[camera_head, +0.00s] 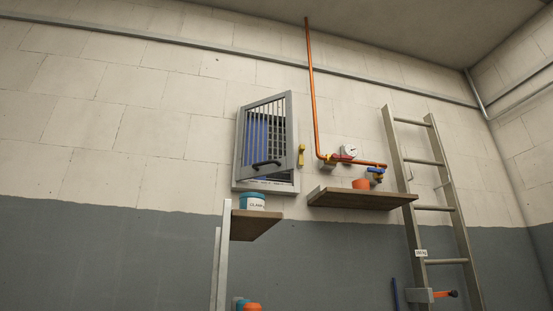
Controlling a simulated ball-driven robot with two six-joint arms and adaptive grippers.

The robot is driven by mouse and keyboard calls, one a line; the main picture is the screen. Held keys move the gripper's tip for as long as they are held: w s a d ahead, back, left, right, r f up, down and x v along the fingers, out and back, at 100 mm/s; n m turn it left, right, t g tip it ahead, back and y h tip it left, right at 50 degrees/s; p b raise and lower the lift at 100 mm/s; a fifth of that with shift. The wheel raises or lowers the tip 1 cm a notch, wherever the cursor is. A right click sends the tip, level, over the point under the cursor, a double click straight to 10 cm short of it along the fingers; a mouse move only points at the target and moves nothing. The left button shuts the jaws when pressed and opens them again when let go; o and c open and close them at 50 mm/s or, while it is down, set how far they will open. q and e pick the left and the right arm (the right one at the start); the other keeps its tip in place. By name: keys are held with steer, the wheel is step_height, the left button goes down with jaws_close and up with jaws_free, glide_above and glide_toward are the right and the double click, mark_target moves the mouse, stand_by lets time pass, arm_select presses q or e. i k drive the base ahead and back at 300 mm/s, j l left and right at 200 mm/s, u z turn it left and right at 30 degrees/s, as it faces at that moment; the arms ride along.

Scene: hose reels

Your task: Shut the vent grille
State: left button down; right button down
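The vent grille (267,135) is a grey barred panel with a dark handle (266,163) near its lower edge. It is set in a grey frame (237,184) high on the block wall. The panel stands tilted out from the frame, partly open, with a gap at the right and bottom. Blue slats and a dark mesh show behind the bars. A yellow latch piece (301,155) is on the wall just right of the frame. Neither of my grippers shows in the head view.
A shelf (355,199) with an orange pot (361,184) lies below right, under an orange pipe (313,90) with a gauge (348,150). A nearer shelf (252,225) holds a teal tin (252,201). A ladder (405,180) leans at right.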

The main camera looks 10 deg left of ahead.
mark_target(267, 167)
steer(key=i+j+u, duration=0.3)
steer(key=i, duration=0.35)
steer(key=i+l+u, duration=0.1)
steer(key=i+u, duration=0.2)
steer(key=i, duration=0.35)
